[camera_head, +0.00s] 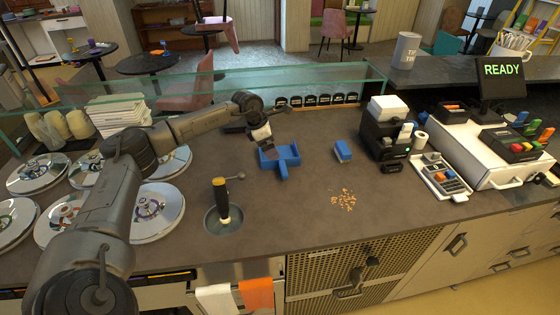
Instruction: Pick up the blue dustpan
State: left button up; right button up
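The blue dustpan (285,166) lies on the dark counter near the middle of the head view. My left arm reaches in from the left, and its gripper (267,148) points down at the dustpan's upper left part. The fingertips are small and partly hidden there, so I cannot tell whether they touch the dustpan or are open or shut. My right gripper is not in view.
A small blue block-like object (343,151) lies right of the dustpan, with orange crumbs (346,200) in front. A round well (224,219) holds a black-and-yellow handled tool. Lidded wells (158,207) lie left. A black-and-white machine (386,133) stands right; a glass guard (290,80) runs behind.

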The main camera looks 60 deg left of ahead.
aim_at(283, 167)
pick_arm(q)
jog(key=x, duration=1.2)
jog(key=shift+s+d, duration=0.1)
jog(key=shift+d, duration=0.05)
jog(key=c, duration=0.8)
